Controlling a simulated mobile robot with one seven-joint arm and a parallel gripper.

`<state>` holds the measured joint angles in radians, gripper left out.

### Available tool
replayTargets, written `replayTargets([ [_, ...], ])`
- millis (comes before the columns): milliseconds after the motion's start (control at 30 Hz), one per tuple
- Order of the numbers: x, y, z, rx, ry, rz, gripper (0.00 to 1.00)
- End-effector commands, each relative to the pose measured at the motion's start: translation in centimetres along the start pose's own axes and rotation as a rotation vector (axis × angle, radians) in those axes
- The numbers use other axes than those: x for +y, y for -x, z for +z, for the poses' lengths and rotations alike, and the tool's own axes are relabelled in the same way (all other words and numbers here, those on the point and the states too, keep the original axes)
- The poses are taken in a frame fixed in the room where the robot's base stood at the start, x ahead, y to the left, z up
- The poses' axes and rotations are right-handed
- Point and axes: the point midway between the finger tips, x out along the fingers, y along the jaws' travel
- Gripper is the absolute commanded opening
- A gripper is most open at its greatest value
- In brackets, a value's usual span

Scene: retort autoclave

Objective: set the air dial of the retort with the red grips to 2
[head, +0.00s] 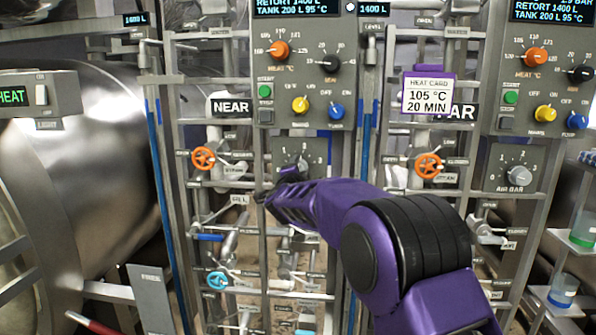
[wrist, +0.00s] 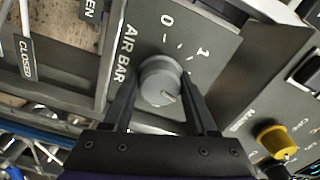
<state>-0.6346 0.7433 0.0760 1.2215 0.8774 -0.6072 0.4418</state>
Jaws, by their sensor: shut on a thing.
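The grey AIR BAR dial (wrist: 158,78) sits between my gripper's two fingers in the wrist view. My gripper (wrist: 163,100) is shut on this knob. A pale pointer mark on the knob's face points to the lower right in that rotated view. A 0 shows above the knob; the number the mark faces is hidden by a finger. In the head view my gripper (head: 281,192) covers most of the dial, on the panel beside the NEAR sign. A red grip (head: 92,323) shows at the lower left, by the large steel retort (head: 95,165).
A second air dial (head: 518,177) is on the right-hand panel. The held dial's panel also has orange, black, yellow and blue knobs above it. Orange handwheels (head: 203,158) (head: 428,166) flank my arm. A heat card (head: 428,92) reads 105 °C, 20 MIN.

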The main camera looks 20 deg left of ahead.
Motion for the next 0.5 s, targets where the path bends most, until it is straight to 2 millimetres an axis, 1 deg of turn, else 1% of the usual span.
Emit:
replayTargets([
  [500, 0.0, 0.0, 0.03, -0.001, -0.031, 0.0, 0.02],
])
